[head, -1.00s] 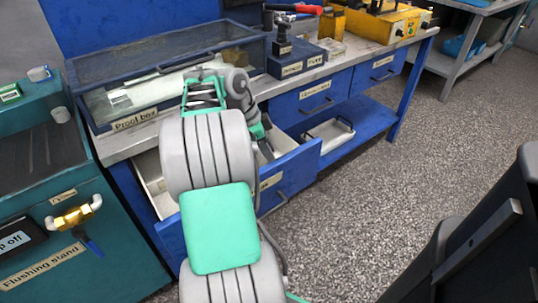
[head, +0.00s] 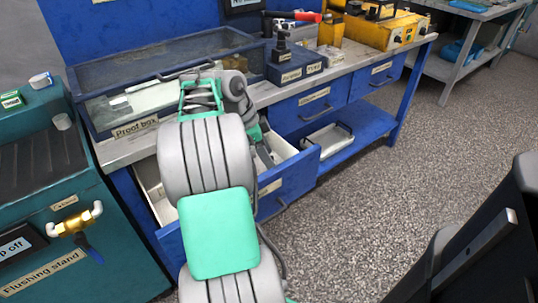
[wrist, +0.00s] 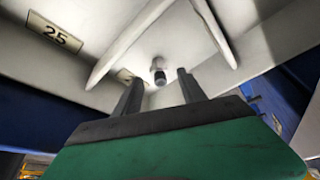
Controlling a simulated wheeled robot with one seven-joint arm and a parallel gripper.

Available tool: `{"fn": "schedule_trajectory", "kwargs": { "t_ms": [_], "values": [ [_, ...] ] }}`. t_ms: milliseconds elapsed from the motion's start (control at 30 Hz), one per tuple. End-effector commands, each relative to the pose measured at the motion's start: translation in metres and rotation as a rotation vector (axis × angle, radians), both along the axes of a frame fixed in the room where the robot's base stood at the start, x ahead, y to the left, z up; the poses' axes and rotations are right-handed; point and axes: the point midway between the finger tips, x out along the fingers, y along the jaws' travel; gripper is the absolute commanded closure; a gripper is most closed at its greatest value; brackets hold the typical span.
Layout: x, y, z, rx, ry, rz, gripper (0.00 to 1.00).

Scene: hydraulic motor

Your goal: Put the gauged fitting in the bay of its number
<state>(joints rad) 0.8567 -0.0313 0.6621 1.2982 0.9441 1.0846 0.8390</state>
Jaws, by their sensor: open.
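The fitting (wrist: 158,72) is a small grey piece with a dark end. In the wrist view it is in a pale drawer bay between two thin dividers, just beyond my open fingertips and apart from them. My gripper (wrist: 158,85) is open and empty. The open drawer (head: 287,178) has a blue front and a pale inside. A label reading 25 (wrist: 55,32) marks the bay to the left.
The glass-lidded proof box (head: 135,128) is on the bench above the drawer. The flushing stand (head: 100,265) is at the left. A blue shelf (head: 365,127) holds a white tray (head: 325,139).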

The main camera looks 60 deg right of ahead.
Motion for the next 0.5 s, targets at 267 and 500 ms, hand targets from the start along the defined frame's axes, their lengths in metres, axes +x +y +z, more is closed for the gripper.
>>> {"fn": "schedule_trajectory", "kwargs": {
  "t_ms": [267, 500],
  "values": [
    [0.024, 0.015, 0.074, -0.001, -0.001, 0.000, 0.52],
    [0.034, 0.022, 0.099, 0.000, 0.000, 0.001, 0.52]
  ]
}}
